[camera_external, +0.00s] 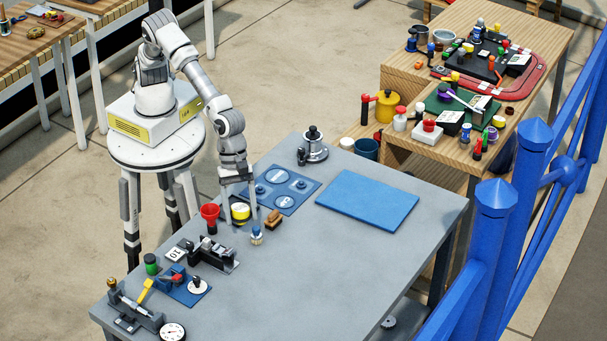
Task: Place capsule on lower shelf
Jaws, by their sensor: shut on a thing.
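My gripper (240,212) reaches down over the left middle of the grey table (330,262). A small pale, blue-based piece (256,238) stands by the tip of the right finger. Under the grey table's right side, part of a lower shelf (408,313) shows, with a grey round part (389,322) on it; the tabletop hides the rest.
A red funnel-like cup (210,213) and a brown block (273,219) stand close to my gripper. A black fixture (212,252) stands in front. A blue mat (367,200) lies bare. Blue railing (494,250) runs along the right. The table's front right is clear.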

